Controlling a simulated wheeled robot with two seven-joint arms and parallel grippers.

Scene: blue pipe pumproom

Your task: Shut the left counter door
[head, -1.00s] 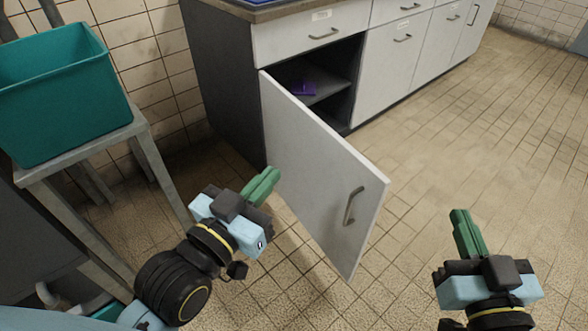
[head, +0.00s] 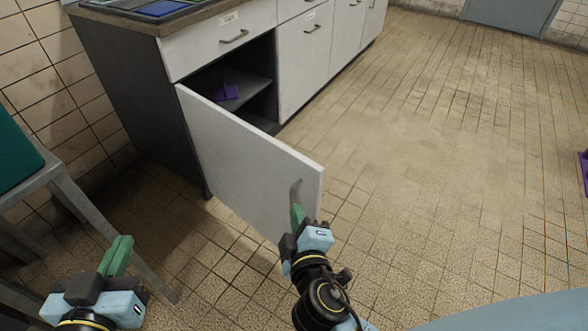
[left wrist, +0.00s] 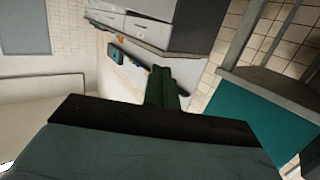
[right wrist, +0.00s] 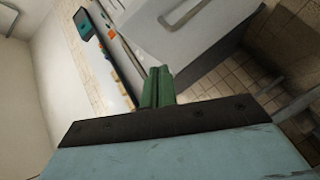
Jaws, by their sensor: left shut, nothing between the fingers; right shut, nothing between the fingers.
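The left counter door (head: 250,165) is a white panel standing wide open, hinged at the left side of its cabinet (head: 245,90). Its handle (head: 296,188) is near the free edge. In the head view my right gripper (head: 298,214) is shut and empty, its green fingertips overlapping the handle's lower end; I cannot tell whether they touch. The right wrist view shows these fingers (right wrist: 158,85) in front of a white panel with a handle, apparently the door (right wrist: 195,35). My left gripper (head: 120,255) is shut and empty at the lower left, away from the door.
A purple object (head: 227,92) lies on the shelf inside the open cabinet. A metal stand (head: 75,200) with a teal bin (head: 15,155) is at the left, close to my left arm.

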